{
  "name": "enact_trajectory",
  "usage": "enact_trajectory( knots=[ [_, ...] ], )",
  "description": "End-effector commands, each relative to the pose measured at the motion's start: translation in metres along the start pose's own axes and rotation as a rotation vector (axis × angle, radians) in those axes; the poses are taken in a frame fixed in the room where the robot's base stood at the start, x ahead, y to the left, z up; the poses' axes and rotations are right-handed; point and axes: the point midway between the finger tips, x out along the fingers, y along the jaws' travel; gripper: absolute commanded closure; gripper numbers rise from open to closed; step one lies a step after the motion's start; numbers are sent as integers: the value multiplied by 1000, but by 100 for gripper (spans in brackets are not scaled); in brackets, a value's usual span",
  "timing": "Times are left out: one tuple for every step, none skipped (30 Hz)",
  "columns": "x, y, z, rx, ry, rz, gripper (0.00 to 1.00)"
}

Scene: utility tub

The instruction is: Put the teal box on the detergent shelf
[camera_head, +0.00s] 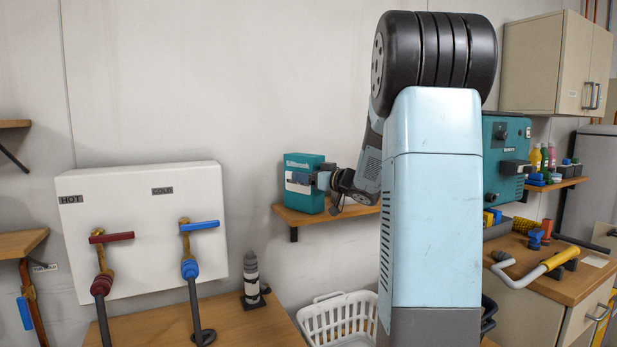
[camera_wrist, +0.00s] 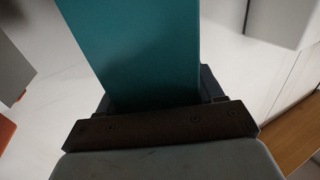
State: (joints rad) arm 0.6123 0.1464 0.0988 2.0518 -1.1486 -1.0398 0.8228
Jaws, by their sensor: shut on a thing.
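The teal box (camera_head: 303,184) has a white label band and stands upright at the wooden detergent shelf (camera_head: 292,217) on the back wall. Its base looks level with the shelf top; I cannot tell for sure whether it rests there. My gripper (camera_head: 322,181) reaches it from the right and is shut on it. In the wrist view the teal box (camera_wrist: 130,45) fills the space between the jaws of my gripper (camera_wrist: 155,100). Part of the shelf is hidden behind my arm.
A white panel with hot and cold taps (camera_head: 143,235) hangs at left. A white basket (camera_head: 342,318) stands below the shelf. A dark bottle-like object (camera_head: 251,277) stands on the wooden counter (camera_head: 236,325). A teal machine (camera_head: 505,150) and another shelf (camera_head: 556,184) with bottles are at right.

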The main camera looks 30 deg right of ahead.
Motion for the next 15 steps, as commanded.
enact_trajectory(
  knots=[
    [0,0,-1,-1,2,0,91],
    [0,0,0,-1,1,0,91],
    [0,0,0,-1,1,0,91],
    [0,0,1,0,1,0,91],
    [0,0,2,0,-1,0,31],
    [0,0,2,0,-1,0,27],
    [0,0,2,0,-1,0,24],
    [0,0,2,0,-1,0,21],
    [0,0,2,0,-1,0,18],
    [0,0,2,0,-1,1,15],
    [0,0,2,0,-1,1,12],
    [0,0,2,0,-1,1,8],
    [0,0,2,0,-1,1,8],
    [0,0,2,0,-1,1,8],
    [-1,1,2,0,-1,2,8]
  ],
)
